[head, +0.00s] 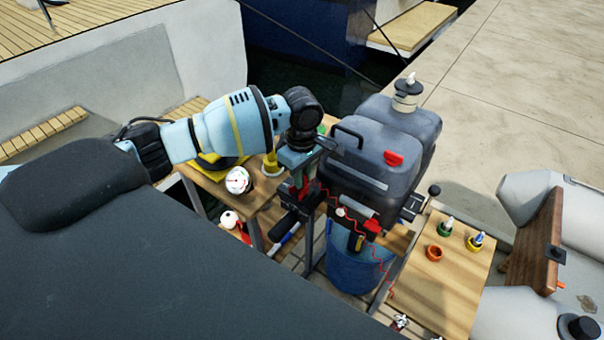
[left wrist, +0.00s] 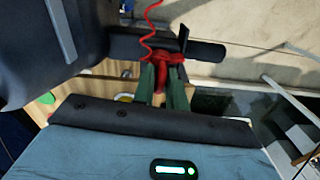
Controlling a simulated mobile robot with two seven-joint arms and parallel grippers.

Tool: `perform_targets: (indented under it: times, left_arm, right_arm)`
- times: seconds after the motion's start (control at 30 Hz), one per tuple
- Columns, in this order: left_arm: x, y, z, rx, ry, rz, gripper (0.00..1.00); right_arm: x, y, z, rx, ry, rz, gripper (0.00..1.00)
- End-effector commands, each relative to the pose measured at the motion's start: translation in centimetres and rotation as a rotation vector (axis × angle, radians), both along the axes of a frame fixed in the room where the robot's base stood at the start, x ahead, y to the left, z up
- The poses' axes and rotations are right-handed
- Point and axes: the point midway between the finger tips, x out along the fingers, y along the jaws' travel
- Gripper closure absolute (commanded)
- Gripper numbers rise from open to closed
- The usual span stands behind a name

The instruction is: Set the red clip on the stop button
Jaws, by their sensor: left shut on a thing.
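My left gripper (head: 299,190) reaches down from the left, beside the dark grey outboard motor (head: 362,160). In the left wrist view its two greenish fingers (left wrist: 163,88) are shut on the red clip (left wrist: 161,72). The clip is at the black tiller-like bar (left wrist: 205,52); whether they touch I cannot tell. A coiled red cord (left wrist: 149,22) runs from the clip. In the head view the cord (head: 385,240) hangs across the motor's front. A red knob (head: 372,226) sits low on the motor. I cannot make out the stop button for certain. My right gripper is not in view.
A blue bucket (head: 350,265) stands below the motor. A wooden table (head: 440,290) with an orange ring (head: 434,253) and small bottles is at right. A round gauge (head: 238,181) and yellow items are left of the gripper. A grey inflatable boat (head: 530,200) lies far right.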

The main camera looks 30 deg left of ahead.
Motion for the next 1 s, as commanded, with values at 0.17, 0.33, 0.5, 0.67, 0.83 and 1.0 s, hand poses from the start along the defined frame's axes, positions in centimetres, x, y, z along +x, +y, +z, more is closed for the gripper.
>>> perform_targets:
  times: [0.17,0.33,0.5,0.67,0.83,1.0]
  left_arm:
    - [0.0,0.0,-0.3,-0.001,0.0,0.0,1.0]
    - [0.0,0.0,-0.5,-0.001,0.0,0.0,0.8]
    - [0.0,0.0,-0.5,-0.001,0.0,0.0,0.77]
    - [0.0,0.0,-0.3,0.0,0.0,0.0,0.77]
    - [0.1,0.0,0.7,-0.002,-0.003,0.001,0.77]
    - [0.0,0.0,1.9,0.0,-0.002,0.0,0.77]
  right_arm:
    - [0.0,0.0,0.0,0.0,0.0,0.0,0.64]
    - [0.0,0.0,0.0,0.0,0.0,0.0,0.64]
    - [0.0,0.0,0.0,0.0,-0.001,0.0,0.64]
    - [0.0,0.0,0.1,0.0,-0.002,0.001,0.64]
    - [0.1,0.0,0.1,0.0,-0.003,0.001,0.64]
    - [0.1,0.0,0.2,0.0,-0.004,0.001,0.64]
